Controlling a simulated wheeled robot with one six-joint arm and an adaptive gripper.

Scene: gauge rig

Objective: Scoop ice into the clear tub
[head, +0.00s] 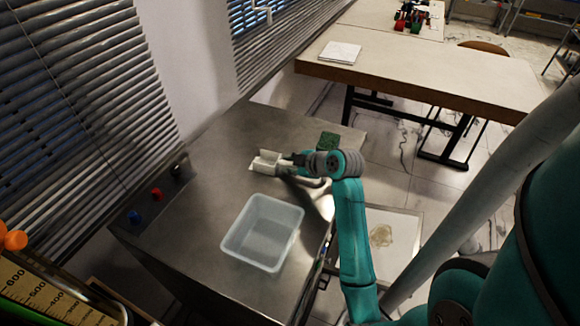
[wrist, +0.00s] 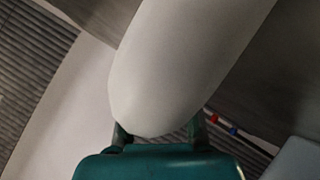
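The clear tub (head: 263,232) stands open on the steel counter and looks empty. My gripper (head: 291,160) is above the counter, behind and right of the tub. A white scoop (head: 265,161) extends left from it. In the wrist view the scoop (wrist: 180,70) fills the middle, its rounded near end between my two fingers (wrist: 160,133), which appear closed on it. The scoop's inside is not clear, so I cannot tell whether it holds anything. A pale clump (head: 381,236), possibly ice, lies in a white square area right of my arm.
Blue (head: 135,217) and red (head: 157,195) knobs line the counter's left edge by the window blinds. A green block (head: 328,140) lies at the counter's back. A wooden table (head: 430,75) stands beyond. Bare counter (head: 215,180) surrounds the tub's left and back.

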